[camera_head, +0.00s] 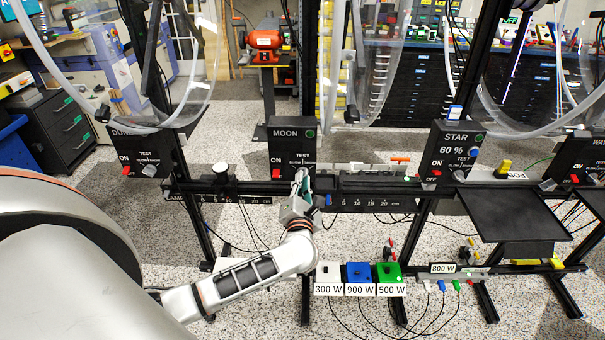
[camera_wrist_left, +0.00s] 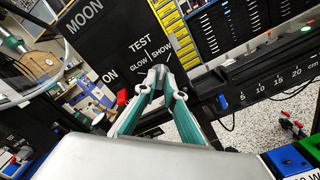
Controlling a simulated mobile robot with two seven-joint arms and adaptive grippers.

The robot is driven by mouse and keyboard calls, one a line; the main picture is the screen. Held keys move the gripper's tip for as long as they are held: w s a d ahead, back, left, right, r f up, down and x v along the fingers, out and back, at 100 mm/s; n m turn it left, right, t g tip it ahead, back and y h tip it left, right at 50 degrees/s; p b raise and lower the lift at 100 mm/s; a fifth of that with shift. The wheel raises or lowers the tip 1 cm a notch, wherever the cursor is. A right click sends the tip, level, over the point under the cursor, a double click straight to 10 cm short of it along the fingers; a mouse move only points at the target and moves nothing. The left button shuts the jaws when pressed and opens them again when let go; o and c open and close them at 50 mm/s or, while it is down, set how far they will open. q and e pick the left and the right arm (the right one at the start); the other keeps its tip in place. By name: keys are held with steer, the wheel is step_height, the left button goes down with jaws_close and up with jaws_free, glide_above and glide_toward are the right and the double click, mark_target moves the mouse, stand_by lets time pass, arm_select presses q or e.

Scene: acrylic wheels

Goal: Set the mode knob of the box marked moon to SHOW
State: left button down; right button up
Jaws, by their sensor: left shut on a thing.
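The black box marked MOON (camera_head: 287,142) hangs on the rack in the middle of the head view. It also shows in the left wrist view (camera_wrist_left: 112,45), with the labels TEST, GLOW and SHOW on its face. My left gripper (camera_head: 302,178) is at the lower right of this box. In the left wrist view its fingertips (camera_wrist_left: 157,74) are closed on the mode knob, just below the GLOW and SHOW labels. The fingers hide most of the knob, so I cannot tell which mark it points to. My right gripper is out of view.
A red switch (camera_wrist_left: 122,97) marked ON sits left of the knob. A black rail with a centimetre scale (camera_head: 370,204) runs right from the box. The STAR box (camera_head: 447,147) stands to the right. White, blue (camera_head: 359,278) and green wattage blocks lie below.

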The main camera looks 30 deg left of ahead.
arm_select(q)
steer(key=shift+f+m, duration=0.1)
steer(key=shift+m, duration=0.2)
steer(key=m, duration=0.2)
steer(key=shift+m, duration=0.3)
steer(key=c, duration=2)
jaws_free()
steer(key=shift+s, duration=0.1)
steer(key=shift+v, duration=3.45)
